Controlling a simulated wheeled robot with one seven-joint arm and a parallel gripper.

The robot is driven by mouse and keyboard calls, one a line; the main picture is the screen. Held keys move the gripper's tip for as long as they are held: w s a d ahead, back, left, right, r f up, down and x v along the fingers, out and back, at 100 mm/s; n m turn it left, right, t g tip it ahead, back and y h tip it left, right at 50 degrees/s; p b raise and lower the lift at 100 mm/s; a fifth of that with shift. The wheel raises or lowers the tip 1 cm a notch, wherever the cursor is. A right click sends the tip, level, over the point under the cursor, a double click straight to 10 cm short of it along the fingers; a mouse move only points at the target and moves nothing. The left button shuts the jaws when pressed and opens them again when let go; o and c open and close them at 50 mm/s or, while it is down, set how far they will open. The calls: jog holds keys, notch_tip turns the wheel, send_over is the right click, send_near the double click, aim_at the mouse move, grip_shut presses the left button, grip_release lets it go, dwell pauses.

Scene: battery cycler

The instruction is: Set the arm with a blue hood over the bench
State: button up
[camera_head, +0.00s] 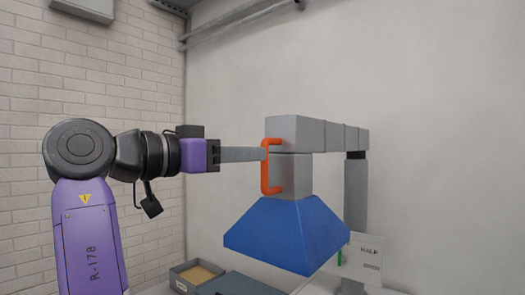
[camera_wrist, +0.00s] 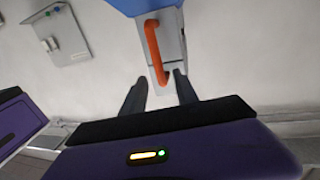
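The blue hood (camera_head: 287,234) hangs below a grey block at the near end of a jointed grey arm (camera_head: 320,135). An orange handle (camera_head: 265,168) stands upright on the block's left side; it also shows in the wrist view (camera_wrist: 154,52). The hood's blue edge (camera_wrist: 140,5) is at the top of that view. My gripper (camera_head: 263,154) reaches the handle from the left. In the wrist view my fingers (camera_wrist: 160,77) are apart, with one end of the handle between their tips and gaps beside it. The bench top (camera_head: 320,286) is partly visible below the hood.
A grey open tray (camera_head: 197,276) and a dark flat box (camera_head: 240,284) lie at lower left of the hood. A white panel marked HALF (camera_head: 368,255) stands behind right. A grey post (camera_head: 355,195) carries the arm. A brick wall (camera_head: 150,80) is at left.

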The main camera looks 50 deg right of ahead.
jog(key=shift+s+d+p, duration=0.2)
jog(key=shift+d+p, duration=0.05)
jog(key=shift+d, duration=1)
jog(key=shift+s+d+p, duration=0.2)
jog(key=shift+d+p, duration=0.05)
jog(key=shift+d, duration=1)
grip_shut()
